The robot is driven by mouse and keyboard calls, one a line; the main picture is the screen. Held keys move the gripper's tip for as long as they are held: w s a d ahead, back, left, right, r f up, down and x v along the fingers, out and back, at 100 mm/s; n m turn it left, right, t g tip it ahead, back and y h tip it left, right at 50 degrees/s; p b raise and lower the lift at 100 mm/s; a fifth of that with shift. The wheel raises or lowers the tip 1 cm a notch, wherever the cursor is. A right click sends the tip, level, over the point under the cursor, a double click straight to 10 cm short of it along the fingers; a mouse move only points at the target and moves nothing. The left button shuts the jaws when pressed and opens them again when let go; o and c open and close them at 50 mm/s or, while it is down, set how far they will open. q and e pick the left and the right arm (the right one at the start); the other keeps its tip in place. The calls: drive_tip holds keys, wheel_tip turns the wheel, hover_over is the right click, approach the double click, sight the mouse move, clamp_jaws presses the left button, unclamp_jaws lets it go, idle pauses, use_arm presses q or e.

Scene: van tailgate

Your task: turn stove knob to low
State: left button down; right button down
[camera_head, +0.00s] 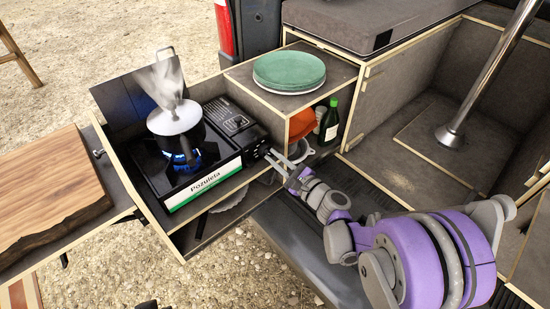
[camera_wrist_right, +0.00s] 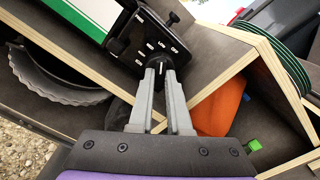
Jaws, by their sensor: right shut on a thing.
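The portable gas stove (camera_head: 205,167) sits in the pull-out drawer, with a blue flame burning under a pale, steaming pot or lid (camera_head: 174,118). My right gripper (camera_head: 277,158) reaches the stove's right end. In the right wrist view, its two grey fingers (camera_wrist_right: 161,68) are shut on the stove knob, which is mostly hidden between the fingertips. The black dial panel (camera_wrist_right: 145,42) around it bears white markings, including "LOW"; the knob's exact setting is hard to read. My left gripper is not in view.
A wooden shelf (camera_head: 250,75) with green plates (camera_head: 289,69) stands right of the stove. Below it are an orange item (camera_head: 302,124) and a green bottle (camera_head: 329,121). A wooden cutting board (camera_head: 45,190) lies left. A wooden panel edge (camera_wrist_right: 235,75) is close to the right gripper.

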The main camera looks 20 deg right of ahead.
drive_tip(key=c, duration=0.9)
unclamp_jaws()
drive_tip(key=shift+o, duration=0.2)
drive_tip(key=v, duration=1.1)
drive_tip(key=shift+a, duration=0.1)
